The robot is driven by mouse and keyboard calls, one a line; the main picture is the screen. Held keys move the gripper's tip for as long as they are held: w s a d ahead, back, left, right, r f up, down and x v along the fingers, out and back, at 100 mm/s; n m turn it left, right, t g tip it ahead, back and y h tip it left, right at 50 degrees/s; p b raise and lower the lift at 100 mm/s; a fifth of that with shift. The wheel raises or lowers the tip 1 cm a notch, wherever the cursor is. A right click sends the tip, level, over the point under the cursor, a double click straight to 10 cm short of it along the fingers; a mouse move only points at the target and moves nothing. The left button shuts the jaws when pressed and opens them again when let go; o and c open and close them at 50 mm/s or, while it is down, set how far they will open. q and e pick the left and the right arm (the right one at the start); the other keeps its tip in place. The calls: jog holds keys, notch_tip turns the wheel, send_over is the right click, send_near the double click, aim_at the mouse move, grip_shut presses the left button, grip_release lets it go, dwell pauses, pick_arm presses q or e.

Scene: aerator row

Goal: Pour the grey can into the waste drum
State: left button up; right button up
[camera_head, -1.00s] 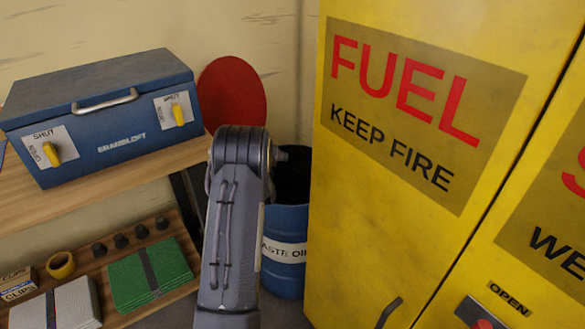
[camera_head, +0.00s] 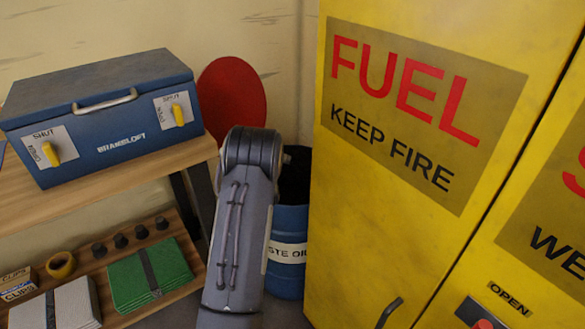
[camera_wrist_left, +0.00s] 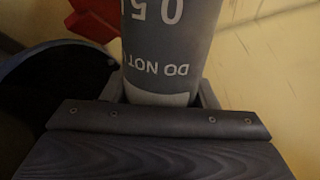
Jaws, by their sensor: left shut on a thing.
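The grey can (camera_wrist_left: 168,45) fills the top middle of the left wrist view, with white lettering that reads upside down there. My left gripper (camera_wrist_left: 159,92) is shut on it, one finger on each side. The blue waste drum (camera_head: 287,222) stands behind my left arm in the head view, partly covered by it. Its dark open mouth shows at the left of the wrist view, with its rim (camera_wrist_left: 28,58) beside the can. My arm hides the can and left gripper in the head view. I cannot tell the can's tilt or whether anything flows. My right gripper is not in view.
A yellow fuel cabinet (camera_head: 390,230) stands close on the drum's right. A red round panel (camera_head: 231,92) is behind the arm. A wooden shelf at left bears a blue box (camera_head: 100,105), and a lower shelf holds a green pack (camera_head: 150,275) and small items.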

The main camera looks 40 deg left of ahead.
pick_arm(q)
jog(key=shift+w+d+r, duration=0.2)
jog(key=shift+w+d+r+m, duration=0.15)
jog(key=shift+d+m, duration=0.05)
jog(key=shift+m, duration=0.2)
jog(key=shift+r+p, duration=0.15)
jog(key=shift+p, duration=0.2)
jog(key=shift+w+d+r+m+p, duration=0.4)
jog(key=shift+r+m+p, duration=0.15)
jog(key=shift+m, duration=0.45)
jog(key=shift+w+d+r+m, duration=0.15)
jog(key=shift+r+m, duration=0.05)
jog(key=shift+m, duration=0.1)
jog(key=shift+w+d+r+m+p, duration=0.45)
jog(key=shift+d+r+m+p, duration=0.1)
jog(key=shift+m, duration=0.35)
jog(key=shift+a+f, duration=0.1)
